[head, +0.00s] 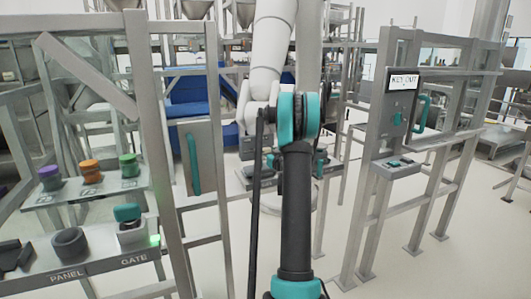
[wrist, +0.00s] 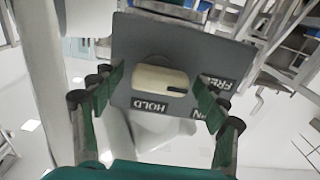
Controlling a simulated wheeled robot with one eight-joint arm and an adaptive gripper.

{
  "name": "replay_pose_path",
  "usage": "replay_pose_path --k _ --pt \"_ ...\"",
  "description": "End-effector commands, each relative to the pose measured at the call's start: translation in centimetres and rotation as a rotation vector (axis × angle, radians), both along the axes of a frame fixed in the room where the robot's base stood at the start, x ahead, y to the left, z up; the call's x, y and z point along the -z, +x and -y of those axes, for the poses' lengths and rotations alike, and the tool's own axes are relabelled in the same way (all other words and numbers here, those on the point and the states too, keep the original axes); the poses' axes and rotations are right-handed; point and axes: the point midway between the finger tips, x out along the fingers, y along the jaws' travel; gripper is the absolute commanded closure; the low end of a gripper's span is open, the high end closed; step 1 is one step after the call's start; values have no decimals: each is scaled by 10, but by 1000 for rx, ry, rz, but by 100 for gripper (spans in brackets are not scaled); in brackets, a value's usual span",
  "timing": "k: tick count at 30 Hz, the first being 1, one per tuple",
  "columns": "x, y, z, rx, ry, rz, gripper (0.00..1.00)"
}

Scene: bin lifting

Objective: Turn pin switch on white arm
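The pin switch (wrist: 160,79) is a cream, rounded oblong knob on a grey plate (wrist: 140,42) in the wrist view. It lies nearly level in the picture, with a black mark at its right end. The plate has a HOLD label below the knob, a FREE label at its right and a partly hidden label under the right finger. My gripper (wrist: 161,90) is open, with green fingertips on either side of the knob and apart from it. The white arm (head: 270,55) hangs in the head view behind my teal and black arm. My gripper is mostly hidden there.
A panel stand with a KEY OUT sign (head: 403,80) is at the right. A left bench (head: 75,275) holds several coloured knobs and a GATE switch (head: 131,229). Frame posts (head: 155,150) stand close left of my arm. Floor is clear between the stands.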

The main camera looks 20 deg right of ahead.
Motion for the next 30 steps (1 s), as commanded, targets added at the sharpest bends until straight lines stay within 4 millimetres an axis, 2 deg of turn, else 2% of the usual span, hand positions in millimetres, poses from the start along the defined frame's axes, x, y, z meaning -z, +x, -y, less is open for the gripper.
replay_pose_path --k 1,9,12,22,30 --pt "0 0 0 0 0 0 33" --pt "0 0 0 0 0 0 67" --pt "0 0 0 0 0 0 76" --pt "0 0 0 0 58 -2 76" --pt "-1 0 0 0 243 -8 76"
